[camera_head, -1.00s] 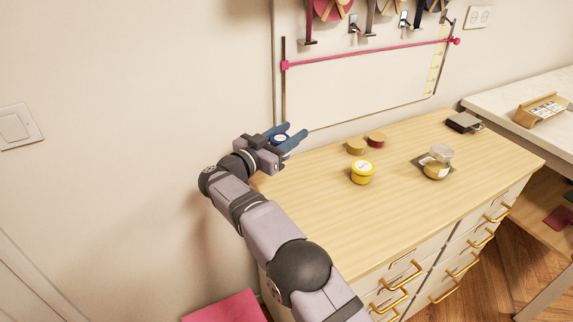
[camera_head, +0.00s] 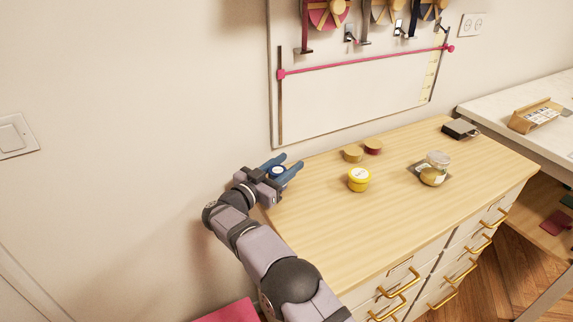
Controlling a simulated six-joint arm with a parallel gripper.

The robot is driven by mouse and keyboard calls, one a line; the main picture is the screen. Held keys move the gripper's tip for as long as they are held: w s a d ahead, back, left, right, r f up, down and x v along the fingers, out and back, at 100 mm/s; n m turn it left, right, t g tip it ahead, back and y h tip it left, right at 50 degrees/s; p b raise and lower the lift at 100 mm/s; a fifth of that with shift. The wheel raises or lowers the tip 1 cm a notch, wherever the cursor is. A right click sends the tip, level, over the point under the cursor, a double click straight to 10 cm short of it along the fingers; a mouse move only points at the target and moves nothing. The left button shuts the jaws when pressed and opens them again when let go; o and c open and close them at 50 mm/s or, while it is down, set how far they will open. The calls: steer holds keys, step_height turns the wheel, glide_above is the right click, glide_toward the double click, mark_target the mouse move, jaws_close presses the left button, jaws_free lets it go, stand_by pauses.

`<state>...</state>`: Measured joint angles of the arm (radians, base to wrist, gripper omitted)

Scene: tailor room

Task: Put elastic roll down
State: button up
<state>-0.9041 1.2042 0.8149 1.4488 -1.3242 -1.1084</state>
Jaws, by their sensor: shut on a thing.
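My gripper (camera_head: 290,162) is at the back left corner of the wooden dresser top (camera_head: 330,220). Its blue fingers are shut on a small round roll (camera_head: 277,171) with a white and dark blue top, which looks like the elastic roll. The roll sits between the fingers, close to the palm, and its lower part is hidden. I cannot tell whether it touches the dresser top.
A yellow tub (camera_head: 359,180) stands mid-dresser. Behind it are a tan roll (camera_head: 353,153) and a dark red roll (camera_head: 373,147). The front left top is clear. A wall board (camera_head: 350,105) stands behind.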

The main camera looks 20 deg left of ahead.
mark_target(272, 176)
steer(key=shift+f, duration=0.15)
steer(key=o, duration=1)
steer(key=shift+r, duration=0.25)
steer(key=b+v, duration=0.1)
steer(key=v, duration=1.1)
steer(key=shift+a+f, duration=0.1)
